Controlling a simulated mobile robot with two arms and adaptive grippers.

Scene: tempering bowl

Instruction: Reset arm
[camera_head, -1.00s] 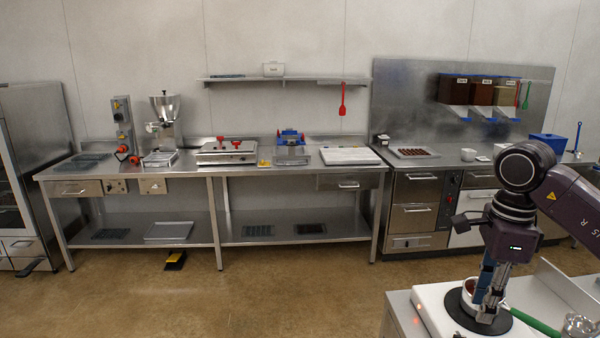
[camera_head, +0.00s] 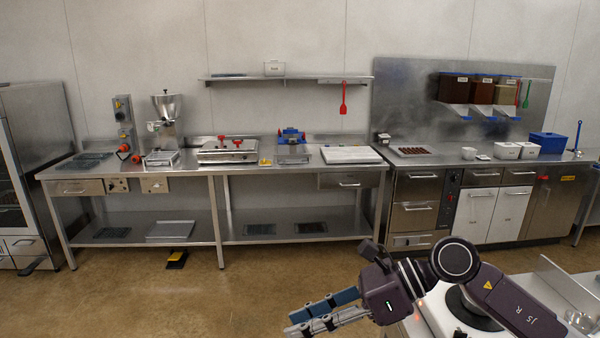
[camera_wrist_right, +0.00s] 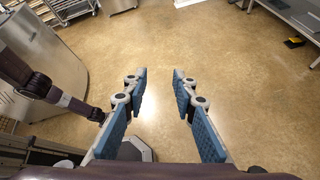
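My right gripper (camera_head: 292,324) is held out over the floor to the left of the near counter, with its blue-padded fingers pointing left in the head view. In the right wrist view the right gripper (camera_wrist_right: 158,75) is open, its two fingers apart with only floor between them. My left gripper is not in the head view. A dark arm of mine comes in from the left of the wrist view, with no clear gripper on it.
A white appliance with a dark round plate (camera_head: 474,310) stands on the near counter behind my right arm. A shiny metal bowl (camera_head: 582,322) is at its right. A long steel table (camera_head: 215,172) lines the back wall. Open floor (camera_head: 200,290) lies between.

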